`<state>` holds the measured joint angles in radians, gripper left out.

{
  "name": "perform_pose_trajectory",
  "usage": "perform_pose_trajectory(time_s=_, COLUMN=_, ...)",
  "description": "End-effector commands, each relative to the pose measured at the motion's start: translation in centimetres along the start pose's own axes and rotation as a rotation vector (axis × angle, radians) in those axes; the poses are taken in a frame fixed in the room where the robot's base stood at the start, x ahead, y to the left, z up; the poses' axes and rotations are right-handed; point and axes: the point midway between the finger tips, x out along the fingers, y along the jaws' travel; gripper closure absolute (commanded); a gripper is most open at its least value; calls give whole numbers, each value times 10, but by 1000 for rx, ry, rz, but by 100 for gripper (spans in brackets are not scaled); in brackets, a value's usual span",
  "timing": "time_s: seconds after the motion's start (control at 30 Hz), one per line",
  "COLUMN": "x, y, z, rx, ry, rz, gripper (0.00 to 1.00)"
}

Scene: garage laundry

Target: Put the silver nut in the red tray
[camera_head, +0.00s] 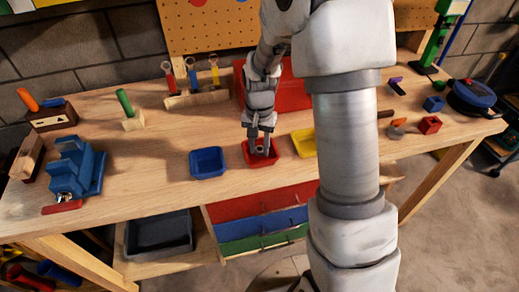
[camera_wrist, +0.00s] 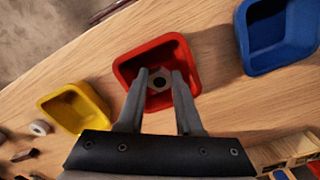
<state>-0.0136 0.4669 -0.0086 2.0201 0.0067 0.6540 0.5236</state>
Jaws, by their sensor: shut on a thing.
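The silver nut (camera_wrist: 160,78) shows as a grey ring with a dark hole between my fingertips in the wrist view. My gripper (camera_wrist: 161,82) is shut on it and points down into the red tray. In the head view my gripper (camera_head: 260,150) is over the same tray. The red tray (camera_wrist: 126,70) is a small square open bin on the wooden workbench; it also shows in the head view (camera_head: 274,160). I cannot tell whether the nut touches the tray floor.
A blue tray (camera_head: 208,163) stands left of the red one, and a yellow tray (camera_head: 303,143) stands right, partly behind my arm. In the wrist view a grey ring-shaped piece (camera_wrist: 40,128) lies by the yellow tray. A blue vise (camera_head: 76,170) is at the bench's left.

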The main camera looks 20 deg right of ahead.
Motion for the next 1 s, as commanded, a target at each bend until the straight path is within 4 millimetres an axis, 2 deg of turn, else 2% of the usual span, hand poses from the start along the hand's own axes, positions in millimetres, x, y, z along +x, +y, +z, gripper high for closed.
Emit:
perform_pose_trajectory(time_s=0.03, x=9, y=1, z=1, rx=0, ry=-4, rz=2, gripper=100)
perform_pose_trajectory(time_s=0.1, x=15, y=0, z=0, rx=0, ry=-2, rz=1, gripper=100)
perform_pose_trajectory(time_s=0.47, x=20, y=0, z=0, rx=1, ry=0, rz=0, gripper=100)
perform_pose_trajectory(time_s=0.5, x=19, y=0, z=0, rx=1, ry=0, rz=0, gripper=62)
perform_pose_trajectory(time_s=0.57, x=19, y=0, z=0, rx=1, ry=0, rz=0, gripper=53)
perform_pose_trajectory(time_s=0.87, x=17, y=0, z=0, rx=1, ry=0, rz=0, gripper=53)
perform_pose_trajectory(time_s=1.0, x=6, y=0, z=-1, rx=1, ry=3, rz=-2, gripper=53)
